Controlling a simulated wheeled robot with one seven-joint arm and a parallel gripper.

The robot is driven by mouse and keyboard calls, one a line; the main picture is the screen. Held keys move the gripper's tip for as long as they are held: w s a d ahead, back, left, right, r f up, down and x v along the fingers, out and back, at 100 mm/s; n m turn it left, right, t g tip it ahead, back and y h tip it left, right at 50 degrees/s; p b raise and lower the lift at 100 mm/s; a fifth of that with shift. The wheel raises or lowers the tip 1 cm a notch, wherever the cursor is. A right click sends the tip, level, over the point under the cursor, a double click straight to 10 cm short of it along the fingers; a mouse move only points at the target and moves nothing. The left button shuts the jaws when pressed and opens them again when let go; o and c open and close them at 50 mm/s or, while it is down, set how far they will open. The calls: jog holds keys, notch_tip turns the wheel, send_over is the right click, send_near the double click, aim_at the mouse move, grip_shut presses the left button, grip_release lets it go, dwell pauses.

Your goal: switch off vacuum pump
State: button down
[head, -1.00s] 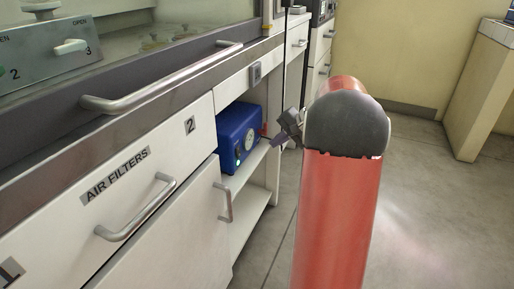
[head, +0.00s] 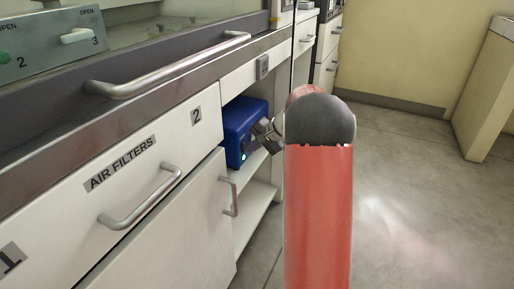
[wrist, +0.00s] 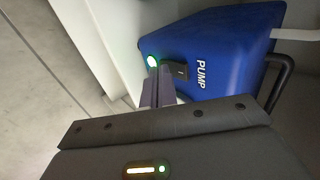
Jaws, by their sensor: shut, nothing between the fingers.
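The vacuum pump is a blue box (head: 238,122) on the open shelf under the counter. In the wrist view the pump (wrist: 225,50) bears the white word PUMP. A lit green lamp (wrist: 152,61) sits on its face beside a dark rocker switch (wrist: 180,72). My gripper (wrist: 160,72) is shut and empty, its fingertips at the pump's face between lamp and switch, partly covering the switch's edge. Whether they touch it I cannot tell. In the head view my gripper (head: 250,144) is in front of the pump and hides part of its face; the green lamp still shows.
A drawer labelled AIR FILTERS (head: 122,163) and a handled cabinet door (head: 190,225) are left of the shelf. A long metal rail handle (head: 170,72) runs above. A dark curved handle (wrist: 282,80) is on the pump's side. The floor at right is clear.

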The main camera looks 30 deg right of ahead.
jog(key=shift+w+a+f, duration=0.1)
jog(key=shift+w, duration=0.05)
dwell(0.3)
jog(key=shift+r+p, duration=0.4)
jog(key=shift+r, duration=0.5)
